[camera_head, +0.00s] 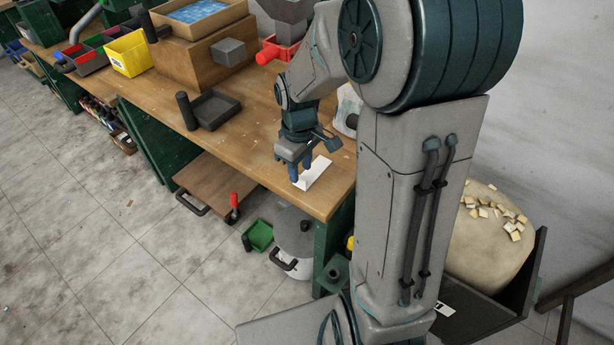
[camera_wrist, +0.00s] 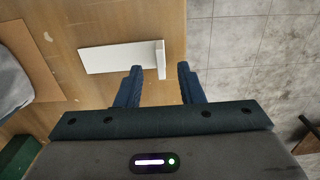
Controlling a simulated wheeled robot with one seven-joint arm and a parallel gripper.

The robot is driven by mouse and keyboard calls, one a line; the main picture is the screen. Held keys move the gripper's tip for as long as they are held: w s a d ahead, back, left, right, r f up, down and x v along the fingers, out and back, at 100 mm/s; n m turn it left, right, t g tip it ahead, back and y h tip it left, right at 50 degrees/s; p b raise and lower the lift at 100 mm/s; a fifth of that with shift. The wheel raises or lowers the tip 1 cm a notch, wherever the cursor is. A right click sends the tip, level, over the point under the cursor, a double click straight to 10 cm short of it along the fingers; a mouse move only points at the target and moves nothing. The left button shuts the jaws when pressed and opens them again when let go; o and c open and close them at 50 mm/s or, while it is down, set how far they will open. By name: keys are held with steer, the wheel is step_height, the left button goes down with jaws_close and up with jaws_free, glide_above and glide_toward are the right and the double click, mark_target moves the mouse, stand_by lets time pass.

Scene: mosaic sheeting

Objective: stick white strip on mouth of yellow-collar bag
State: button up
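A white strip (camera_head: 316,174) lies flat on the near right end of the wooden bench, with one end turned up as a short tab. It also shows in the wrist view (camera_wrist: 112,58), the tab at its right end. My gripper (camera_head: 299,178) points down at the strip's near end. In the wrist view its blue fingers (camera_wrist: 159,68) are apart, with the tab between their tips in the picture; I cannot tell whether they touch it. A beige bag (camera_head: 488,245) with small tiles on top stands at the right, partly behind my arm. No yellow collar shows on it.
A pale object (camera_head: 347,108) on the bench is mostly behind my arm. A dark tray (camera_head: 216,109), a cardboard box (camera_head: 190,62) and a yellow bin (camera_head: 129,53) stand farther along the bench (camera_head: 270,135). A lidded pot (camera_head: 294,240) and a green bin (camera_head: 258,236) are on the floor.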

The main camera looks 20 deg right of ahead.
mark_target(300, 177)
steer(key=shift+f, duration=1.6)
jaws_close()
steer(key=shift+r, duration=0.15)
